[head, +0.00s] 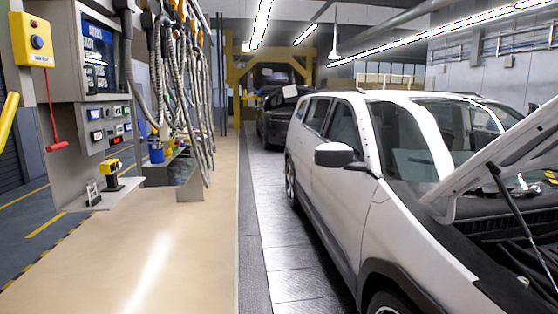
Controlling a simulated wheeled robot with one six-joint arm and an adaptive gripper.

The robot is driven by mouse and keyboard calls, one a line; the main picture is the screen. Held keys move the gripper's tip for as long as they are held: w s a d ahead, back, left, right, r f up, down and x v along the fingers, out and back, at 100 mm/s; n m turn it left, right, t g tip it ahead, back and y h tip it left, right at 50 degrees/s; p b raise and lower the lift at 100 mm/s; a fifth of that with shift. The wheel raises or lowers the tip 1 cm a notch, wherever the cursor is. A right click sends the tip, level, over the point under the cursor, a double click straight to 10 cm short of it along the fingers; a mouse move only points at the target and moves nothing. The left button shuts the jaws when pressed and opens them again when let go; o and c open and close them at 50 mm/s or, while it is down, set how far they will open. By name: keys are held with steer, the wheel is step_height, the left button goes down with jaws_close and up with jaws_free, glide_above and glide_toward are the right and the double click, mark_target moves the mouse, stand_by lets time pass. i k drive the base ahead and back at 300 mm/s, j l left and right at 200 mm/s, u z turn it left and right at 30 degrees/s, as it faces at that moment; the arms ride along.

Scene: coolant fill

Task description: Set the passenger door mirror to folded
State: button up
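The white car (325,205) stands on the right with its front toward me and its hood raised. A door mirror (333,154) with a light housing and dark edge is on the car's side that faces the walkway, by the front door (338,205). It sticks out sideways from the door, so it looks unfolded. I cannot see another door mirror clearly. My gripper is not in view.
A tan walkway (170,245) runs clear along the car's left side in the picture, beside a metal floor strip (285,240). A control cabinet (85,110) and hanging hoses (190,90) stand at the left. A dark car (277,118) is behind the white one.

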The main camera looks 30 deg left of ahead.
mark_target(334, 155)
steer(key=u, duration=0.55)
steer(key=i+j, duration=0.15)
steer(key=i, duration=0.9)
steer(key=i+j, duration=0.2)
steer(key=i, duration=0.8)
steer(key=i+j, duration=0.15)
steer(key=i, duration=0.9)
steer(key=j+u, duration=0.05)
